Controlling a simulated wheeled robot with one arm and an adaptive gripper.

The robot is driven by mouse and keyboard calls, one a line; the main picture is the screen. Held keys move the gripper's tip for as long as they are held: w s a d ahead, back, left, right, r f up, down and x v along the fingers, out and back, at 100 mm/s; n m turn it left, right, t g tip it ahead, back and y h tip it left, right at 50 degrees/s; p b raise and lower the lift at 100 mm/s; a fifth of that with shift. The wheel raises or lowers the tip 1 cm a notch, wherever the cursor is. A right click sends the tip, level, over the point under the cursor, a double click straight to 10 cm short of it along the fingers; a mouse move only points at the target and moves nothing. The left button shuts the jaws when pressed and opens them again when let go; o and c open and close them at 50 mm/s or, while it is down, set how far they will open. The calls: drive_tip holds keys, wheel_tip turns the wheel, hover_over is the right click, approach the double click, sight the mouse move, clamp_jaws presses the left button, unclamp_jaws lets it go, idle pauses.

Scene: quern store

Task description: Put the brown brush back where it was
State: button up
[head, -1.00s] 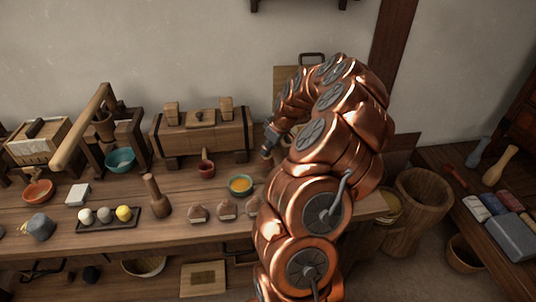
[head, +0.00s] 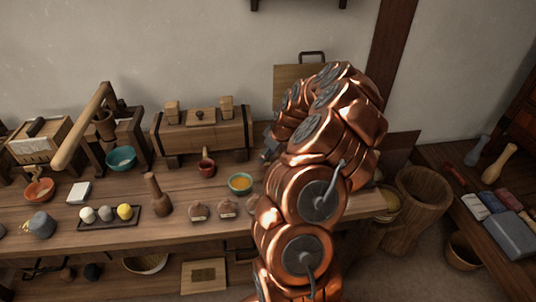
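I cannot make out a brown brush in the head view; it may be hidden behind my copper arm. Only a small dark part of my gripper (head: 271,146) shows, at the left edge of the arm, over the back of the workbench (head: 110,238) and right of the wooden chest (head: 203,138). My arm hides the rest of it. Whether its fingers are open, and whether they hold anything, does not show.
A yellow-filled bowl (head: 240,184), a small red pot (head: 206,168), a wooden pestle (head: 157,196) and a tray of balls (head: 108,223) stand on the bench. A board (head: 298,88) leans behind my arm. A wooden tub (head: 417,205) stands right.

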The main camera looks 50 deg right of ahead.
drive_tip(key=shift+r, duration=0.1)
drive_tip(key=shift+r, duration=0.2)
drive_tip(key=a+b+v, duration=0.1)
drive_tip(key=b+v, duration=0.1)
drive_tip(key=v, duration=1)
drive_tip(key=s+a+r+n+g+y, duration=0.1)
drive_tip(key=a+r, duration=0.2)
drive_tip(key=a, duration=0.9)
drive_tip(key=s+a+r+n+g, duration=0.1)
drive_tip(key=a+r, duration=0.3)
drive_tip(key=a, duration=0.8)
drive_tip(key=s+a+f+m+g, duration=0.1)
drive_tip(key=s+a+g, duration=0.1)
drive_tip(key=s+a, duration=0.4)
drive_tip(key=s+a+f+m+g+h, duration=0.1)
drive_tip(key=s+a, duration=0.6)
drive_tip(key=s, duration=1)
drive_tip(key=shift+s+f+m+g+h, duration=0.2)
drive_tip(key=shift+f+m+g+h, duration=0.15)
drive_tip(key=shift+m+g, duration=0.35)
